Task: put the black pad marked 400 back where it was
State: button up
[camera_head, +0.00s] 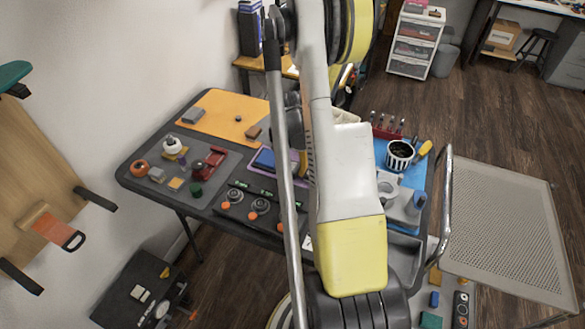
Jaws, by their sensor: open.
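No black pad with a readable 400 mark can be made out in the head view. Small blocks lie on the orange mat (222,106), among them a grey block (192,115) and a brown block (253,132); no marking on them is legible. My arm stands upright across the middle of the picture and covers part of the workbench (128,170). My gripper cannot be made out; the arm links hide that area.
A grey mat (222,172) holds several small parts, including a red vise (209,163). Black knobbed units (259,206) line the front edge. A blue mat with a cup of tools (399,155) lies right of my arm. A perforated metal panel (510,225) is at right.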

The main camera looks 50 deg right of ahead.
aim_at(293, 167)
notch_tip(293, 167, up, 12)
jog(key=p, duration=0.5)
jog(key=w+a+r+n+t, duration=0.1)
jog(key=w+a+r+n, duration=0.2)
jog(key=a+r, duration=0.4)
jog(key=a+r+n+t+h, duration=0.15)
jog(key=a+r+n, duration=0.25)
jog(key=a+r, duration=0.55)
jog(key=s+a+r+n+t, duration=0.1)
jog(key=s+a+n, duration=0.3)
jog(key=a, duration=0.5)
jog(key=s+a+r+n+t+y, duration=0.1)
jog(key=s+a+r+n+t, duration=0.1)
jog(key=a, duration=0.7)
jog(key=shift+s+r+n+t, duration=0.15)
jog(key=shift+s+n+t, duration=0.75)
jog(key=shift+s, duration=0.2)
jog(key=shift+y, duration=0.25)
